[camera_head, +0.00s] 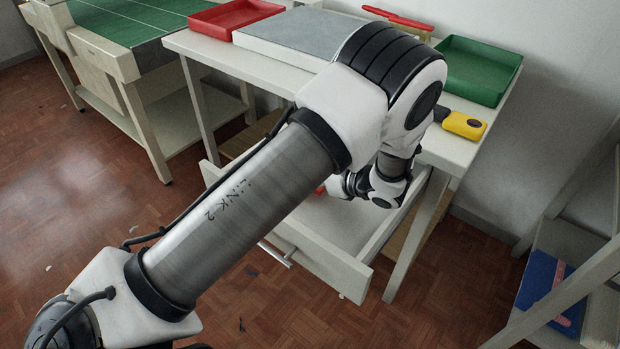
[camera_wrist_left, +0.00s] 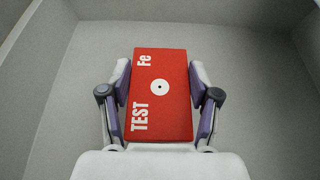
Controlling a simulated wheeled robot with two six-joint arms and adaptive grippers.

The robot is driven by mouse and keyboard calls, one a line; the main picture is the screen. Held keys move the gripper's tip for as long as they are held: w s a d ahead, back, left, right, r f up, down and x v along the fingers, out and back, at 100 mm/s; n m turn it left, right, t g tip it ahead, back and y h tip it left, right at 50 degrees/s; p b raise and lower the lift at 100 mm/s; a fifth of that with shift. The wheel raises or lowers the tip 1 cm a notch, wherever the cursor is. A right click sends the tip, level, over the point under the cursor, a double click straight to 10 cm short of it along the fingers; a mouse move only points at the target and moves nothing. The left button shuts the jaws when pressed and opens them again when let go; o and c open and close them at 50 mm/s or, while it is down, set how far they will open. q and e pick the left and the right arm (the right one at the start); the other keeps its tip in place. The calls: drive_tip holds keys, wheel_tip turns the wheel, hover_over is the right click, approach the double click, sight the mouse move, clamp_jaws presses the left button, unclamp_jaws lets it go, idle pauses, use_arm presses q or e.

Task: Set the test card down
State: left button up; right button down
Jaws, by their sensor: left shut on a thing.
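The test card (camera_wrist_left: 160,110) is red with white "TEST" and "Fe" lettering and a white dot with a small dark centre. My left gripper (camera_wrist_left: 161,88) is shut on it, with one finger at each long side. In the head view the gripper is low inside an open, light drawer (camera_head: 345,270), mostly hidden behind my arm. A small red bit of the card (camera_head: 320,189) shows there. Grey drawer floor (camera_wrist_left: 230,60) lies below the card. I cannot tell whether the card touches it. My right gripper is out of view.
The drawer walls stand close around my left gripper. On the table (camera_head: 450,150) above are a red tray (camera_head: 215,27), a grey pad (camera_head: 290,40), a green tray (camera_head: 470,85), a red-handled item (camera_head: 400,19) and a yellow-and-black tool (camera_head: 463,125). The drawer floor around the card looks bare.

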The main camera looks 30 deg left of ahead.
use_arm(q)
drive_tip(key=shift+f, duration=0.85)
drive_tip(key=shift+d, duration=0.1)
drive_tip(key=shift+f, duration=0.2)
drive_tip(key=o, duration=1.2)
